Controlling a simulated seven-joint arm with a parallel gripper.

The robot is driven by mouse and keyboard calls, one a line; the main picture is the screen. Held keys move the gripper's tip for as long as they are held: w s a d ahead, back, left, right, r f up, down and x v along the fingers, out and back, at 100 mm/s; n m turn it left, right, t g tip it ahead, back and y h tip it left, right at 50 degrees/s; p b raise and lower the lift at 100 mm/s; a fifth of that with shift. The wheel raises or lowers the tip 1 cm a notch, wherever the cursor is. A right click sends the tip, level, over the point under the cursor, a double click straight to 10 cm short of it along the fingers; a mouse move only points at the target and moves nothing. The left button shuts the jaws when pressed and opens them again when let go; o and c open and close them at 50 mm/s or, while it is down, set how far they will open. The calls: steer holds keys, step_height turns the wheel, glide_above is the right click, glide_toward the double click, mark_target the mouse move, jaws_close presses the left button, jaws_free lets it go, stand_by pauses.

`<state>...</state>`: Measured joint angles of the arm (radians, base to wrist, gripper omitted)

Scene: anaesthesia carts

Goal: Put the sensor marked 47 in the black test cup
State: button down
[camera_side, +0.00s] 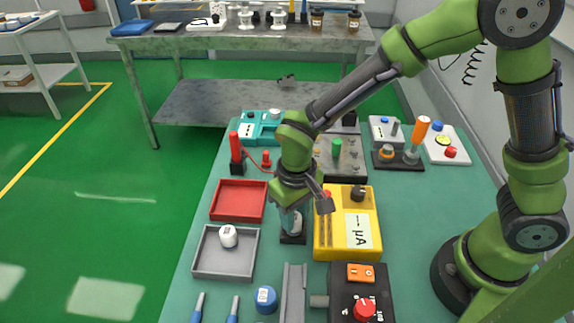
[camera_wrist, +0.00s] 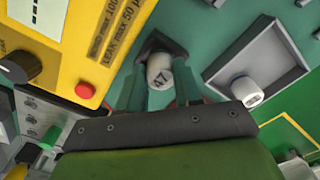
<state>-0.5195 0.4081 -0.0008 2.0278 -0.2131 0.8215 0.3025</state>
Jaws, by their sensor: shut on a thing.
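A white sensor marked 47 (camera_wrist: 159,72) is between the two fingers of my gripper (camera_wrist: 160,84), which is shut on it. The black test cup (camera_wrist: 152,43) shows just beyond the sensor in the wrist view. In the side view my gripper (camera_side: 294,214) points down, with the white sensor (camera_side: 297,226) at its tips, right at the black cup (camera_side: 289,239). The fingers hide part of the cup. I cannot tell whether the sensor's lower end is inside the cup or just above it.
A grey tray (camera_side: 196,262) at the left holds another white sensor (camera_side: 228,236). A red tray (camera_side: 238,201) lies behind it. A yellow µA meter (camera_side: 343,243) stands close to the right of the cup. A black box with a red knob (camera_side: 364,309) is in front.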

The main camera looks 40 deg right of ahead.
steer(key=shift+f, duration=0.35)
steer(key=shift+f, duration=0.15)
steer(key=c, duration=0.8)
jaws_free()
step_height(320, 180, up, 12)
steer(key=s+d+r+m+t, duration=0.1)
steer(key=s+d+r+t, duration=0.1)
steer(key=d, duration=0.3)
steer(key=s+d+r+m+t+y, duration=0.1)
steer(key=s+d+r+t, duration=0.1)
steer(key=s+d+r, duration=0.1)
steer(key=s+d+r+m+t+y, duration=0.1)
steer(key=s+d+r+m+t, duration=0.1)
steer(key=d, duration=0.5)
steer(key=shift+s+d+r+t, duration=0.1)
steer(key=shift+s+r+t, duration=0.5)
steer(key=shift+s+r, duration=0.4)
steer(key=shift+w+r, duration=0.15)
steer(key=shift+w, duration=0.05)
